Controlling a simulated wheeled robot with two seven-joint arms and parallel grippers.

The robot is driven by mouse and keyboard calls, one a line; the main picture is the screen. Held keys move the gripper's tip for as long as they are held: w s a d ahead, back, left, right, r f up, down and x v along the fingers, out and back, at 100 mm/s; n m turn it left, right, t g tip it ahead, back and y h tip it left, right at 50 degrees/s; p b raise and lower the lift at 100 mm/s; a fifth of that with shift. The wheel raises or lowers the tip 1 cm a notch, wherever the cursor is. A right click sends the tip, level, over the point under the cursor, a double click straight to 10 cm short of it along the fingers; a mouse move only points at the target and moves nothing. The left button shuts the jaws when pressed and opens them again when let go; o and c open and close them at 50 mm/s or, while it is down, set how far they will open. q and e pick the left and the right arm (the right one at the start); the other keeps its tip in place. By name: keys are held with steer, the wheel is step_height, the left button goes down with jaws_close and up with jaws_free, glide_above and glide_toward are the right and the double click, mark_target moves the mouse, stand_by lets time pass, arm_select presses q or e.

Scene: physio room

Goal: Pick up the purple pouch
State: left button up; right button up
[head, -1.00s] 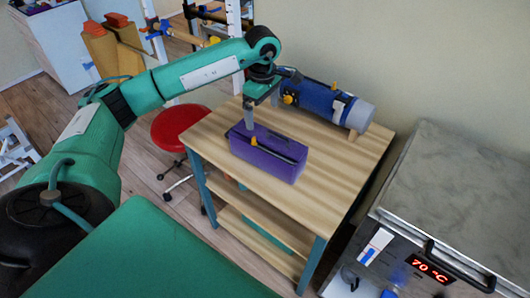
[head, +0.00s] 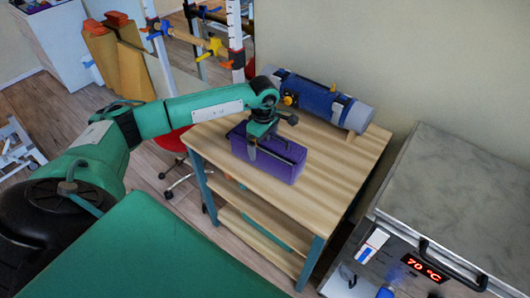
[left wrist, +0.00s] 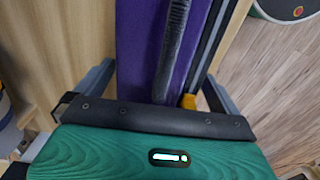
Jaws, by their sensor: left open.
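The purple pouch (head: 283,167) sits on the wooden table, a box-like shape with a dark strap and a small yellow part on top. My left gripper (head: 265,143) is over it, pointing down, low at the pouch's top and left part. In the left wrist view the pouch (left wrist: 137,45) runs between the two open fingers (left wrist: 152,90), one on each side of it. I cannot tell whether either finger touches it. The gripper's body hides part of the pouch. My right gripper is not in view.
A blue and grey cylinder (head: 320,97) lies on a stand behind the pouch on the wooden table (head: 335,165). A steel unit (head: 450,190) reading 70 °C stands at right. A green padded surface (head: 150,250) is in front. A red stool (head: 172,140) is partly hidden.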

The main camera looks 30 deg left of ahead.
arm_select(q)
steer(key=c, duration=1.5)
steer(key=shift+r, duration=0.1)
